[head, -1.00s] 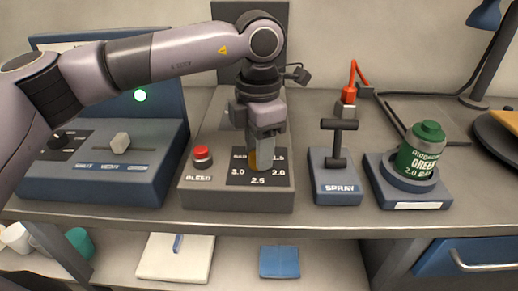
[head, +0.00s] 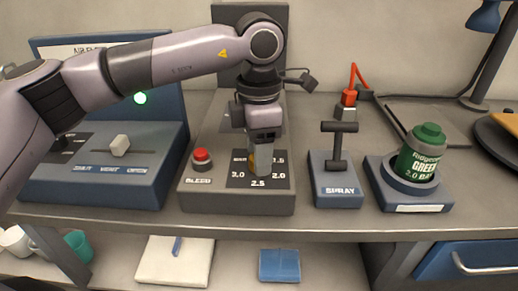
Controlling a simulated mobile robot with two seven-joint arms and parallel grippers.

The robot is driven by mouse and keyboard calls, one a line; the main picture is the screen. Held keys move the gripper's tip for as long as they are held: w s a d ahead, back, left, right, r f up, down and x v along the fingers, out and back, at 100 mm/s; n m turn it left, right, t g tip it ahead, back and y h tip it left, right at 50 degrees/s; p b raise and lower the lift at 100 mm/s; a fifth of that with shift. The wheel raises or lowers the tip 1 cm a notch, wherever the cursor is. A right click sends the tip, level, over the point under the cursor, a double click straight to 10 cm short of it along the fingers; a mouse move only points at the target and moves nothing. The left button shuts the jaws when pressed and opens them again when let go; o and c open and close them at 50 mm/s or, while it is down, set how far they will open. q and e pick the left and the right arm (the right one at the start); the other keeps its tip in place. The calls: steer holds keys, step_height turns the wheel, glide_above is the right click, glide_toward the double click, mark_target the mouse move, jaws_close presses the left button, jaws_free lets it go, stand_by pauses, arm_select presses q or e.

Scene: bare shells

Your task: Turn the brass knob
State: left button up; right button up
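The brass knob (head: 251,160) sits on a dark dial plate (head: 238,181) with numbers around it, on top of a grey box (head: 235,202). Only a thin strip of the knob shows; my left gripper hides the rest. My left gripper (head: 260,168) points down at the knob, with its fingers around or against it. I cannot tell from this angle how far the fingers are closed. My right gripper is not in view.
A red bleed button (head: 202,157) is left of the dial. A spray lever (head: 338,145) and a green canister (head: 421,150) stand to the right.

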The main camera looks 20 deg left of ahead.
arm_select(q)
steer(key=shift+o, duration=0.2)
steer(key=shift+r, duration=0.1)
step_height(320, 180, up, 7)
stand_by(0.5)
